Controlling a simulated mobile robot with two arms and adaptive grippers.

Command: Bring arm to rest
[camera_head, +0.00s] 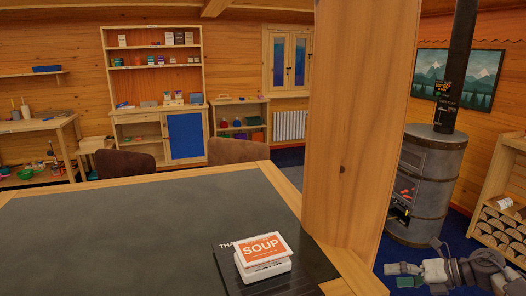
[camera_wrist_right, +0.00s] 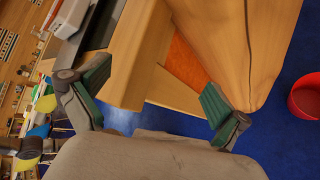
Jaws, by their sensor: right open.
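My right gripper (camera_head: 402,275) is in the lower right of the head view, beyond the wooden post and beside the table's right edge. Its arm comes in from the right. In the right wrist view its two green-padded fingers (camera_wrist_right: 160,95) are spread wide apart with nothing held between them. Wooden surfaces show behind the gap; I cannot tell whether a finger touches them. My left gripper and arm are not in view.
A thick wooden post (camera_head: 345,130) stands at the table's (camera_head: 120,225) right edge. A SOUP box (camera_head: 262,247) sits on a dark mat there. A stove (camera_head: 432,190) and log rack (camera_head: 500,225) stand right. A red bin (camera_wrist_right: 305,100) is on the blue floor.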

